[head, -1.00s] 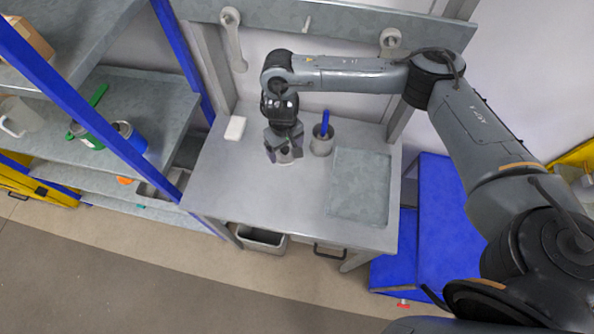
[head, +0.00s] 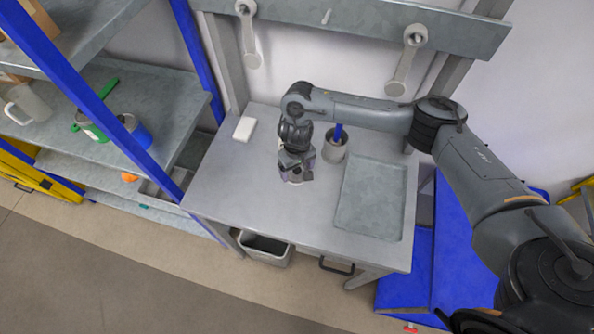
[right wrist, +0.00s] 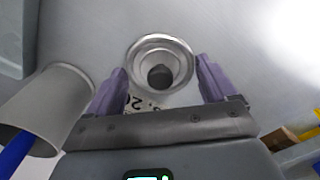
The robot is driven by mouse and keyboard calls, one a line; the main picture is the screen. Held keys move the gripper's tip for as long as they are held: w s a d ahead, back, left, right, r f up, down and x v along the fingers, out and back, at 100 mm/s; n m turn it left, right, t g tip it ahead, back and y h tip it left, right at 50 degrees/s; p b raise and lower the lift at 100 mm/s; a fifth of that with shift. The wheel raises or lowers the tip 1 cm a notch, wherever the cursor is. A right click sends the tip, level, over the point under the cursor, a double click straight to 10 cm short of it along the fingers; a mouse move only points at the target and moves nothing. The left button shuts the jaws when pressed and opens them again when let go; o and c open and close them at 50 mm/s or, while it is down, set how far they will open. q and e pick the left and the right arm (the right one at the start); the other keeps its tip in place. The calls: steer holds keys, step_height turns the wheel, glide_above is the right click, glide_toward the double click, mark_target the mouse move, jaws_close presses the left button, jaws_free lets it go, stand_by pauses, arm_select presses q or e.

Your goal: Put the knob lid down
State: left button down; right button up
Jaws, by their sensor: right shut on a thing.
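The knob lid (right wrist: 160,62) is a round, silvery metal piece with a dark round middle, seen in the right wrist view between the two purple fingers. My right gripper (head: 297,178) is shut on it and points down over the grey worktable (head: 225,185). In the head view only a small pale edge of the lid (head: 293,182) shows under the fingers. I cannot tell whether the lid touches the table. My left gripper is not in view.
A metal cup (head: 334,153) with a blue-handled tool stands just right of the gripper. A flat grey tray (head: 370,200) lies further right. A white block (head: 244,129) lies at the back left. The table's front left is clear. A blue-post shelf (head: 75,105) stands at left.

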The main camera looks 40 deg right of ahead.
steer(key=shift+f, duration=0.5)
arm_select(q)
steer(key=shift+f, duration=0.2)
arm_select(e)
steer(key=shift+r, duration=0.1)
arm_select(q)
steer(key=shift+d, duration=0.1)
arm_select(e)
steer(key=o, duration=0.8)
